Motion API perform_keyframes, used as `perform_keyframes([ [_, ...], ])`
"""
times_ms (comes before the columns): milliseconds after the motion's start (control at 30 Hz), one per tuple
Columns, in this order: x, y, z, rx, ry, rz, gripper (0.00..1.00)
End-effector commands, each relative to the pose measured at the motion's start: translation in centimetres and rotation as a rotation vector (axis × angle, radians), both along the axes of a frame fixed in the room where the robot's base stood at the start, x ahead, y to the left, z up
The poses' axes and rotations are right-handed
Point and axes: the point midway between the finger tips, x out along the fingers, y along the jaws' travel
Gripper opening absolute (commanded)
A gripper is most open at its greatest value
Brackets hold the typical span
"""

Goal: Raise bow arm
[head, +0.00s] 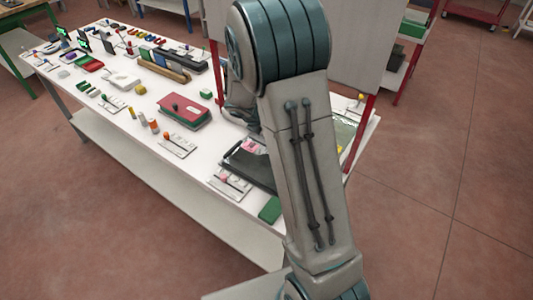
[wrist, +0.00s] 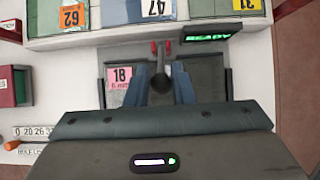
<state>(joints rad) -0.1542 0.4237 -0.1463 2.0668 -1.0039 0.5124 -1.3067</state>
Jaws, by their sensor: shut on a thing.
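My gripper (wrist: 160,76) shows in the wrist view, its two blue-grey fingers pointing up the picture. They are closed around a dark rod with a rounded end (wrist: 161,83), which looks like the bow arm. The rod stands over a dark flat device (wrist: 208,91) with a pink tag marked 18 (wrist: 119,78). Two small red parts (wrist: 161,48) show just beyond the rod. In the head view the same dark device (head: 245,164) lies on the white table, partly behind my arm. The fingers are hidden there, and the arm's tilt is hard to judge.
In the head view, a red-topped box (head: 184,111) and many small items cover the white table (head: 140,133).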

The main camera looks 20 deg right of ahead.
Motion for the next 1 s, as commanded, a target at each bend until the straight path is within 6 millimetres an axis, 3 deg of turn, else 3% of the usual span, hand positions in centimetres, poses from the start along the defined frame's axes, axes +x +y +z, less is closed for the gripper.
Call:
perform_keyframes([
  [733, 2.1, -2.6, 1.2, 0.001, -0.003, 0.002, 0.06],
  [833, 2.4, -3.1, 1.3, 0.002, -0.003, 0.002, 0.05],
  [867, 2.6, -3.3, 1.3, 0.002, -0.003, 0.001, 0.0],
  [1000, 3.1, -4.1, 1.3, 0.002, -0.001, 0.0, 0.0],
])
